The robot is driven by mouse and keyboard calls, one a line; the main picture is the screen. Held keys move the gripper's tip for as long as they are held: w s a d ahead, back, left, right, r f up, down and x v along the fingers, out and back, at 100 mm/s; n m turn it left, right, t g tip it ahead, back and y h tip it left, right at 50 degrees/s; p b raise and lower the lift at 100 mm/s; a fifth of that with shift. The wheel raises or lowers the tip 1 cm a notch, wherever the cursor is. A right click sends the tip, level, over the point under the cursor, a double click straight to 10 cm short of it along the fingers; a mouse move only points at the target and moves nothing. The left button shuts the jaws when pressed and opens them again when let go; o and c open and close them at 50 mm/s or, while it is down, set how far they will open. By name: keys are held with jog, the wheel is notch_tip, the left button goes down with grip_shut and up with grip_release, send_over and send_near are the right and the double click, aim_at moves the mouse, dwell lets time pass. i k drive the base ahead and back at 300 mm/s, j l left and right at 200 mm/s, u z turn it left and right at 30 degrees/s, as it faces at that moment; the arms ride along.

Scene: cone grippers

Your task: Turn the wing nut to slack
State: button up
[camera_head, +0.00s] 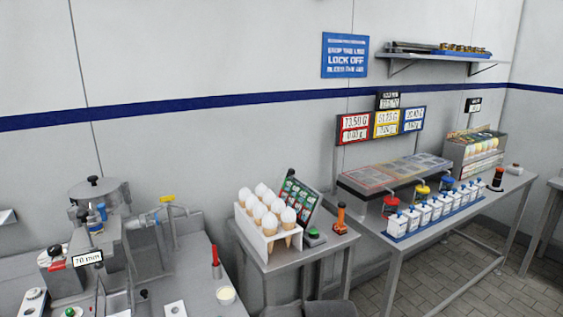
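No part is clearly recognisable as the wing nut. A yellow winged or lever-like piece (167,198) tops a thin post on the grey machine (150,250) at the left; it is too small to tell whether it is the wing nut. The same machine has a round drum with a black knob (93,181), a "70 mm" label (88,258) and a small blue part (101,210). My gripper is not in view.
A red-handled tool (215,262) and a small cup (226,295) stand on the left bench. A cone rack (268,242) with several white-topped cones stands on the middle table, beside an orange-handled device (341,218). A long table (450,222) with white containers is right.

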aim_at(90, 210)
jog(key=u, duration=1.5)
